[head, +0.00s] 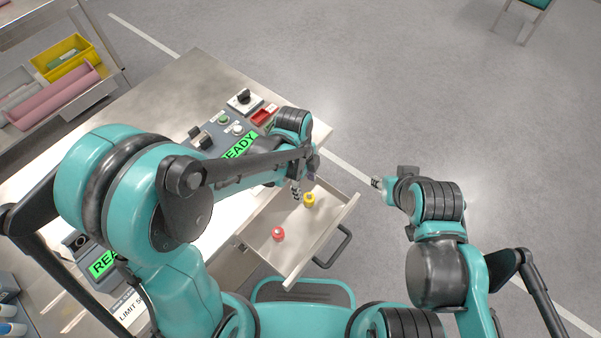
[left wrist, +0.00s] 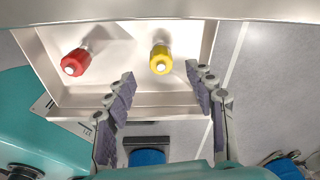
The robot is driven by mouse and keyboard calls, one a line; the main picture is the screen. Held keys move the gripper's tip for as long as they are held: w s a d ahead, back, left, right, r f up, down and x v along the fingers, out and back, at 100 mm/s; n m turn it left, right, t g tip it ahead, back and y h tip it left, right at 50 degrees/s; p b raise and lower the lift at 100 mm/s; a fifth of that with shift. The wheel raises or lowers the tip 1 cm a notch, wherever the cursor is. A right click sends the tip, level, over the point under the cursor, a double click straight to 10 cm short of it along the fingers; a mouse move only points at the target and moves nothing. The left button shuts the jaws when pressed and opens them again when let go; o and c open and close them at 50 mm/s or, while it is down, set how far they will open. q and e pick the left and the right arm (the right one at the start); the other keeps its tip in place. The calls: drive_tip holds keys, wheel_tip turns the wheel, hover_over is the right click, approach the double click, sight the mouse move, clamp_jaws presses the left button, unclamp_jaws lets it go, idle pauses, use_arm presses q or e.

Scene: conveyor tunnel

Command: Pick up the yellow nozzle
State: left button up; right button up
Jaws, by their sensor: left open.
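The yellow nozzle (head: 309,200) stands in an open metal drawer (head: 262,220), toward the drawer's far end in the head view. In the left wrist view the yellow nozzle (left wrist: 161,60) lies ahead of the space between my open fingers. A red nozzle (head: 278,233) is in the same drawer, nearer in the head view. It shows to the left of the yellow one in the left wrist view (left wrist: 76,61). My left gripper (head: 297,188) is open and empty, close beside the yellow nozzle. My right gripper (head: 377,183) is off to the right, clear of the drawer; its jaws are too small to judge.
The drawer's handle (head: 334,247) sticks out at its front. A metal bench (head: 186,88) with switches and green READY displays (head: 240,146) stands left of the drawer. A shelf with a yellow bin (head: 62,57) is at upper left. The floor to the right is open.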

sight(308, 196)
use_arm(q)
drive_tip(key=f, duration=0.1)
drive_tip(key=b, duration=0.1)
drive_tip(key=f, duration=0.1)
drive_tip(key=shift+s+d+f, duration=0.2)
drive_tip(key=shift+s+f, duration=0.05)
drive_tip(key=shift+f, duration=0.1)
drive_tip(key=f+b, duration=0.2)
drive_tip(key=f, duration=0.1)
drive_tip(key=d+f+b, duration=0.1)
drive_tip(key=f, duration=0.1)
drive_tip(key=c, duration=1.2)
